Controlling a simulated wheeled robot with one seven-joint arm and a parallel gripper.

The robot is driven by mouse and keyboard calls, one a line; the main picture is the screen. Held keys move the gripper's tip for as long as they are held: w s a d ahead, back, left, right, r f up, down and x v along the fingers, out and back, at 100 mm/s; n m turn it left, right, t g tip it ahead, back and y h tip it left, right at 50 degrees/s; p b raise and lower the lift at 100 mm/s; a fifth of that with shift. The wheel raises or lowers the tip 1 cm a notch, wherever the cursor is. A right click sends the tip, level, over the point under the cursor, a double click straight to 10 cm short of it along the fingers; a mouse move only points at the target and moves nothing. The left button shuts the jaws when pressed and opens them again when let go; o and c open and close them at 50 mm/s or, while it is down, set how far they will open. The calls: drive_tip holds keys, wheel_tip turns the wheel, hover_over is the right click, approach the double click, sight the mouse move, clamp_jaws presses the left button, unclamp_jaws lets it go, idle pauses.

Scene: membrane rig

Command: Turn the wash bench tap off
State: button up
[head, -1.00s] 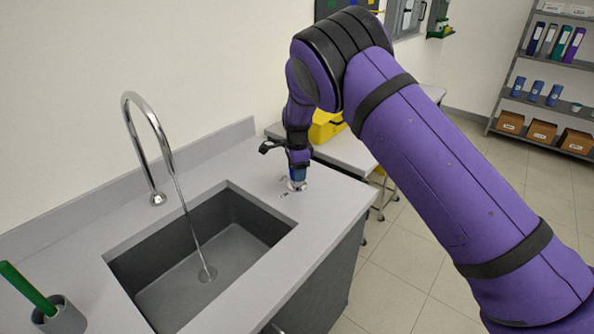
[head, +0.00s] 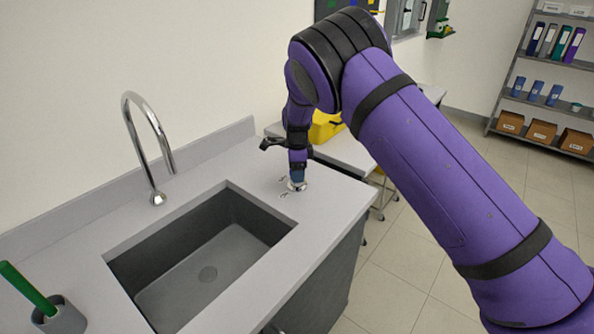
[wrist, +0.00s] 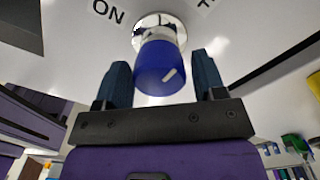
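The tap's blue knob (wrist: 160,68) stands on a shiny round base on the bench top, with a short white mark on its end. The word ON is printed left of the base in the wrist view, and part of another label shows at right. My gripper (wrist: 163,85) has one finger on each side of the knob, with a visible gap on the right, so it looks open around it. In the head view my gripper (head: 297,180) points down at the bench beyond the sink. The curved metal spout (head: 146,135) has no water stream below it.
The grey sink basin (head: 160,285) is set in the wash bench (head: 330,195). A green-handled brush in a grey holder (head: 64,318) stands at the near left. A yellow container (head: 325,127) is on a side table behind my arm. Shelves (head: 505,85) stand far right.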

drive_tip(key=shift+o, duration=0.6)
wheel_tip(320, 180, up, 11)
drive_tip(key=shift+f, duration=0.1)
idle(0.3)
